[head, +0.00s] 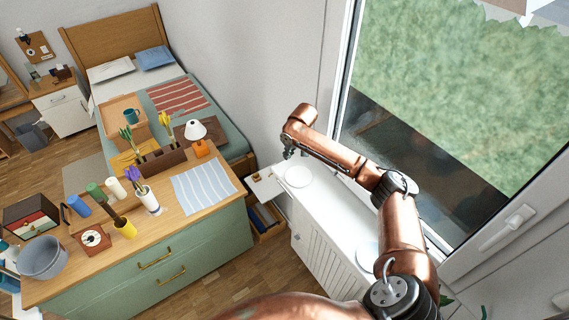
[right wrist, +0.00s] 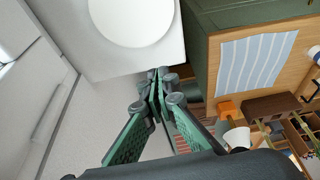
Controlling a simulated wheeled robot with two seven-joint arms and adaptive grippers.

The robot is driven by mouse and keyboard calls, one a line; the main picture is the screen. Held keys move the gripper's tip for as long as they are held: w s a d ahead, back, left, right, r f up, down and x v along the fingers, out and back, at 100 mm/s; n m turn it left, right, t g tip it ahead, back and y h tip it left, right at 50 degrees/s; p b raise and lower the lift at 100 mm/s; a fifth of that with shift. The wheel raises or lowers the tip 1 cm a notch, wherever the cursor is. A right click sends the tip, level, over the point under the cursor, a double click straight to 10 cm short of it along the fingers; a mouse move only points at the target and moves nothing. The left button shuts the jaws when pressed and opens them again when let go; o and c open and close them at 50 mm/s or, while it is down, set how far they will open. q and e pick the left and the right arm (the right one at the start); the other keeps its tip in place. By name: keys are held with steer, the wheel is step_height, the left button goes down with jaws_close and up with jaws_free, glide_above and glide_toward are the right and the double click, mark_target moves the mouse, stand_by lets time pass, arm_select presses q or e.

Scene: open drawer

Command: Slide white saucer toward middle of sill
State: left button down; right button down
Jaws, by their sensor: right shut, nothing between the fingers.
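A white saucer (head: 298,177) lies flat on the white sill (head: 325,207), near its far end. It also shows at the top of the right wrist view (right wrist: 131,18), cut off by the picture edge. My right gripper (head: 289,153) is at the far end of the sill, just beyond the saucer. In the right wrist view its green fingers (right wrist: 158,92) are together and empty, by the sill's edge and apart from the saucer. I cannot tell its exact height. A second white round dish (head: 367,256) lies nearer on the sill, partly hidden by my right arm. My left gripper is out of view.
A window (head: 450,110) runs along the sill's right side, close to my right arm. A small open drawer (head: 264,187) stands left of the sill's far end. A green dresser (head: 200,255) with several objects stands at left. The sill between the two dishes looks clear.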

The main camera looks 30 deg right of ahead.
mark_target(288, 167)
steer(key=w+f, duration=0.1)
steer(key=f, duration=0.1)
steer(key=w+f, duration=0.2)
steer(key=f, duration=0.1)
steer(key=w+d+f, duration=0.1)
steer(key=w+f, duration=0.1)
steer(key=f, duration=0.1)
steer(key=shift+w+d+b, duration=0.1)
steer(key=shift+w+b, duration=0.05)
steer(key=shift+b, duration=0.2)
steer(key=s, duration=0.1)
steer(key=s+p, duration=0.1)
steer(key=shift+s+d+r, duration=0.2)
steer(key=shift+s+r, duration=0.05)
steer(key=shift+s, duration=0.7)
steer(key=shift+f, duration=0.1)
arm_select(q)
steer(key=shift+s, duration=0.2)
arm_select(e)
steer(key=shift+s, duration=0.1)
